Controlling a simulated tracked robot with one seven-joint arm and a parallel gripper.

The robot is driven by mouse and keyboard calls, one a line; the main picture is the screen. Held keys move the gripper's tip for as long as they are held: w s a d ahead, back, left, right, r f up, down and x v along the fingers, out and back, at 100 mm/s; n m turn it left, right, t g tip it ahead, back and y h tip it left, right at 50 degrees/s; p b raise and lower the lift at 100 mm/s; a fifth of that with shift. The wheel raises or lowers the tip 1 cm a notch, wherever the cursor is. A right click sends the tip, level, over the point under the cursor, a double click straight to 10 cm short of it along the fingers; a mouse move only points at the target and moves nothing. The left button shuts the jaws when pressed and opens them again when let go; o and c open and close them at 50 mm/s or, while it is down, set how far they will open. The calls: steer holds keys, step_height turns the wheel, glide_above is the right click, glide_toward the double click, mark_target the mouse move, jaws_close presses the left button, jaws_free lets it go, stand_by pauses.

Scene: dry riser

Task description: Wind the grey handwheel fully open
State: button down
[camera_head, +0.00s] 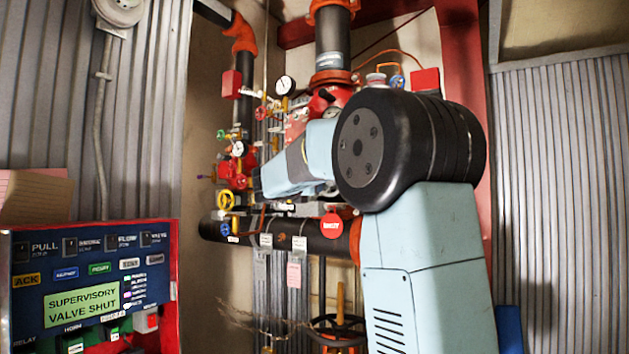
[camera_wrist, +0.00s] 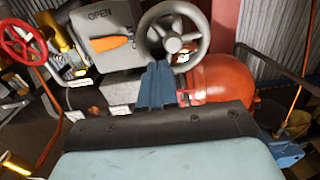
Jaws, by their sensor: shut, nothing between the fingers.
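The grey handwheel (camera_wrist: 189,29) is at the top middle of the wrist view, a round rim with spokes and a hub. It is mounted beside a grey housing (camera_wrist: 105,58) marked OPEN, with an orange pointer (camera_wrist: 112,43) on its face. My gripper (camera_wrist: 158,68) shows as blue fingers that are shut and empty. The fingertips are just below and left of the wheel's rim in the picture; I cannot tell whether they touch it. In the head view, my arm hides the grey handwheel.
A red handwheel (camera_wrist: 22,42) is at the left of the wrist view, and an orange rounded body (camera_wrist: 222,84) lies right of my fingers. A panel (camera_head: 85,290) reads SUPERVISORY VALVE SHUT.

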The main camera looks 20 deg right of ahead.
steer(key=shift+s+d+f, duration=0.25)
steer(key=shift+s+f, duration=0.1)
steer(key=shift+f, duration=0.2)
steer(key=shift+s+d+f, duration=0.25)
steer(key=shift+s+f, duration=0.1)
steer(key=shift+f, duration=0.15)
steer(key=s+d+r, duration=0.1)
steer(key=r, duration=0.1)
steer(key=s+d+r, duration=0.1)
steer(key=d, duration=0.1)
steer(key=shift+s+r, duration=0.3)
steer(key=shift+r, duration=0.05)
steer(key=shift+w+d, duration=0.3)
steer(key=shift+d, duration=0.2)
